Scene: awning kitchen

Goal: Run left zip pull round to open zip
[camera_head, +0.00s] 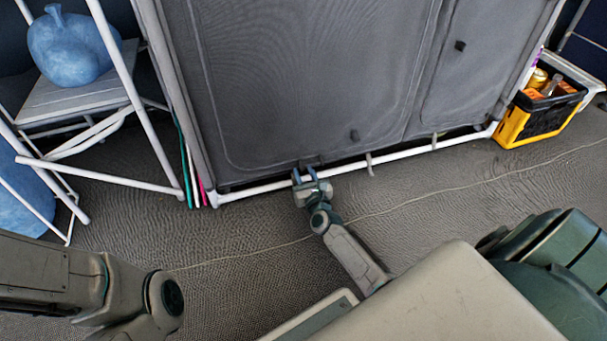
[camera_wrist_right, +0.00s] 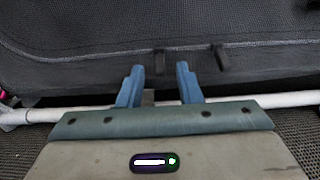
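The grey fabric cupboard front (camera_head: 290,70) has a left door panel outlined by a zip seam. One dark zip pull (camera_wrist_right: 159,62) hangs on the bottom seam, just beyond and between my right fingertips in the wrist view.
A white frame tube (camera_head: 262,189) runs along the cupboard's bottom, close to my right fingers. Another dark pull (camera_head: 460,45) is on the right panel. Carpet between is clear.

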